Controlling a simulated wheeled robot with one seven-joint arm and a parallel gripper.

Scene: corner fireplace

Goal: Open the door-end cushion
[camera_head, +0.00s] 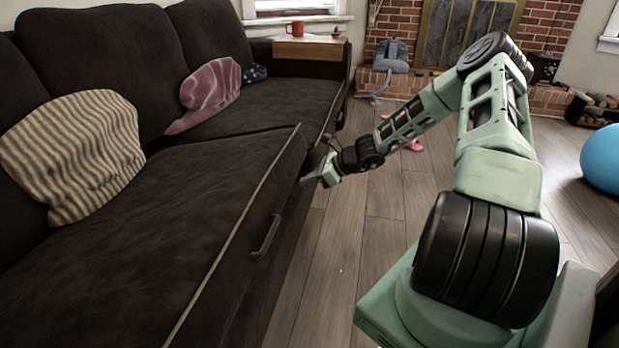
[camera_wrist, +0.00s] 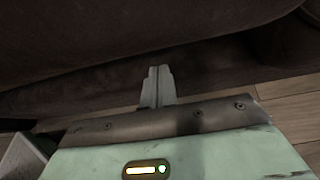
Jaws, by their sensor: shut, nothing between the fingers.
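The dark brown sofa has a near seat cushion (camera_head: 150,230) with a handle (camera_head: 266,236) on its front. The near cushion's far front corner stands higher than the far seat cushion (camera_head: 285,103), so it looks partly raised. Which one is the door-end cushion cannot be told, since no door shows. My gripper (camera_head: 306,180) is at the sofa front, by the near cushion's far corner. In the wrist view my gripper (camera_wrist: 157,84) has its fingers together and empty, just below a brown upholstered edge (camera_wrist: 130,35). Whether the fingertips touch it is unclear.
A striped pillow (camera_head: 75,150) lies on the near cushion, and a pink pillow (camera_head: 208,90) lies farther back. A red mug (camera_head: 297,28) stands on the wooden armrest tray (camera_head: 310,47). A blue ball (camera_head: 604,160) is at the right. Wood floor (camera_head: 335,235) is clear along the sofa.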

